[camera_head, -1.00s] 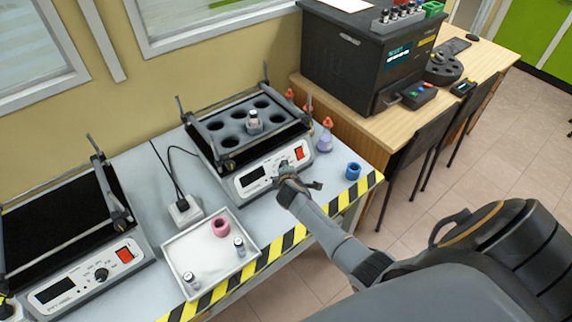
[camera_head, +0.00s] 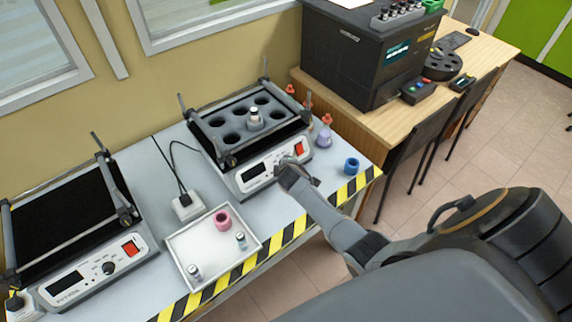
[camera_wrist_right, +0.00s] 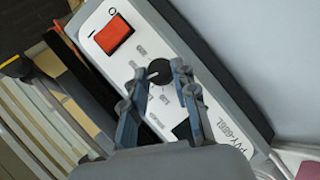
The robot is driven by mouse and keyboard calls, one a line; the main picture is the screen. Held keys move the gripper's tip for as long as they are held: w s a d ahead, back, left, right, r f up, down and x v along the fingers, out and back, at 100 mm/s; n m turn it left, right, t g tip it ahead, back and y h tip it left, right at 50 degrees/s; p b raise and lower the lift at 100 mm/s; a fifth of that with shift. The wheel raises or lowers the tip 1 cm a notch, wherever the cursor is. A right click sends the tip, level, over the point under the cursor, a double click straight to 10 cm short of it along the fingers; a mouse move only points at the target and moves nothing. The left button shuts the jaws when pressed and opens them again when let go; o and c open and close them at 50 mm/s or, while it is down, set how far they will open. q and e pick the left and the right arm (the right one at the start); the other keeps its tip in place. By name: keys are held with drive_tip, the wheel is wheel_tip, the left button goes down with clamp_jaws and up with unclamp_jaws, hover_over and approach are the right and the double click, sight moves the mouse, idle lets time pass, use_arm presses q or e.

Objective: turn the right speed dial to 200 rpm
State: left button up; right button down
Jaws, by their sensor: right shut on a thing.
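The right shaker (camera_head: 240,186) stands on the grey bench, with a front panel holding a dark display (camera_head: 253,172) and a red switch (camera_head: 299,149). Its black speed dial (camera_wrist_right: 158,72) shows in the right wrist view between my right gripper's fingertips (camera_wrist_right: 156,74). My right gripper (camera_head: 284,167) is shut on the dial and hides it in the head view. Printed marks surround the dial but are too small to read, and I cannot read a speed on the display. My left gripper is not in view.
A second shaker (camera_head: 95,278) stands at the left. A white tray (camera_head: 187,249) with a pink ring and two vials lies in front. A black-holed rack (camera_head: 215,123) with a vial tops the right shaker.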

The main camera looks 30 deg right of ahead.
drive_tip(key=c, duration=1)
unclamp_jaws()
drive_tip(key=shift+c, duration=0.2)
drive_tip(key=v, duration=1.2)
